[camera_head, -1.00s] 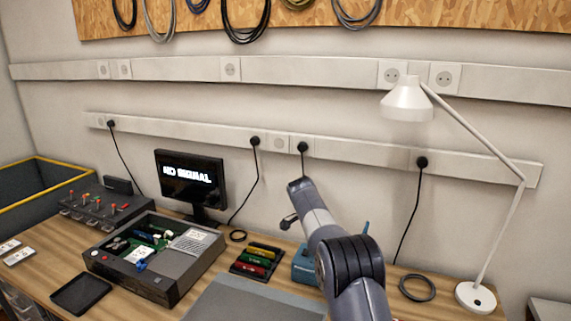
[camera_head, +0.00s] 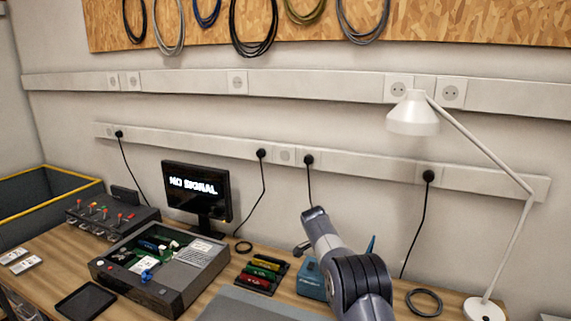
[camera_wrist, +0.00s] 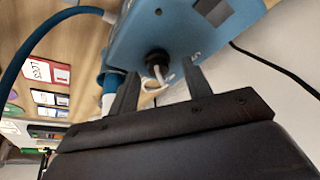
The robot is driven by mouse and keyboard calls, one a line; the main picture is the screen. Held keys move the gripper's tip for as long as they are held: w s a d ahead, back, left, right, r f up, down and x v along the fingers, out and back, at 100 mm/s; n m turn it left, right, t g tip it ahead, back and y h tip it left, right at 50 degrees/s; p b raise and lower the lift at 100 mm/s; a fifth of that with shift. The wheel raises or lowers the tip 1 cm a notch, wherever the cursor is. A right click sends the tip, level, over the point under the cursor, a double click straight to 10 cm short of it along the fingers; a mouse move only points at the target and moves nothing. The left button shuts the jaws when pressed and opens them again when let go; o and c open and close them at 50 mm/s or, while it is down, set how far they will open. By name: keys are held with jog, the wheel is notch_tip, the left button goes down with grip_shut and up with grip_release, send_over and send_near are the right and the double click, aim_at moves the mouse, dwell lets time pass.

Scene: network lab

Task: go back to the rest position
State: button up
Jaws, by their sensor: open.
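My gripper (camera_wrist: 160,85) shows in the wrist view with its two dark fingers apart and nothing held between them. Beyond the fingers is a blue box (camera_wrist: 185,30) with a black round fitting and a pale cable loop. I cannot tell from this view how far the fingers are from it. In the head view my arm rises from the bottom right of centre, and its gripper end is mostly hidden behind the arm. The blue box (camera_head: 309,282) stands on the workbench (camera_head: 55,255), just left of my arm and partly covered by it.
An open grey case (camera_head: 160,278) with parts lies left of centre, a black tray (camera_head: 86,301) before it. A monitor (camera_head: 197,192) stands behind. Coloured holders (camera_head: 262,274) lie near the blue box. A white lamp (camera_head: 412,118) and a cable coil (camera_head: 424,302) are at right.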

jog(key=v, duration=1)
jog(key=x, duration=1)
jog(key=shift+d+f, duration=0.1)
jog(key=shift+f, duration=0.15)
jog(key=shift+r+n+t+b, duration=0.2)
jog(key=shift+n+t+b, duration=0.1)
jog(key=shift+n, duration=0.5)
jog(key=n+y, duration=0.1)
jog(key=n, duration=0.2)
jog(key=n+t+y, duration=0.1)
jog(key=n, duration=0.1)
jog(key=shift+s+r+n, duration=0.1)
jog(key=shift+n, duration=0.3)
jog(key=n+y+p, duration=0.1)
jog(key=n, duration=0.3)
jog(key=shift+t, duration=0.4)
jog(key=shift+d+n+y+p, duration=0.15)
jog(key=shift+n+y+p, duration=0.65)
jog(key=shift+n, duration=1.2)
jog(key=shift+r+y+b, duration=0.25)
jog(key=shift+y+b, duration=0.05)
jog(key=shift+b+v, duration=0.4)
jog(key=shift+v, duration=2.15)
jog(key=shift+s, duration=0.1)
